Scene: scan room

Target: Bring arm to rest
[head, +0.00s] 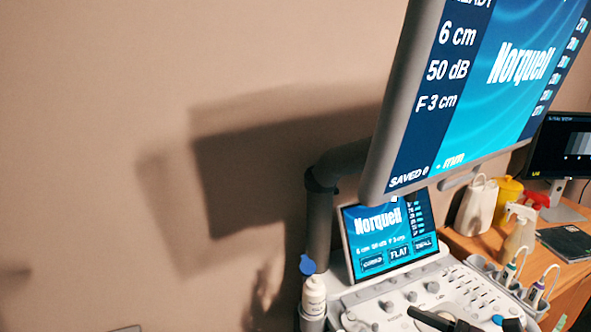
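Neither of my grippers can be made out in the head view. An ultrasound console (375,303) stands at the lower right, with knobs and keys on its panel. A dark elongated piece (432,319) shows over the panel at the bottom edge; it is cut off, and I cannot tell what it is. The console's small touch screen (385,238) is lit and reads Norquell, with a FLAT button. The large monitor (480,80) above it is lit and tilted in the picture, showing 6 cm, 50 dB, F 3 cm and SAVED 0.
Probes (535,292) sit in holders at the right. A wooden desk (487,243) holds a spray bottle (518,232), a yellow container (508,191) and a dark screen (560,148). Bare wall fills the left.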

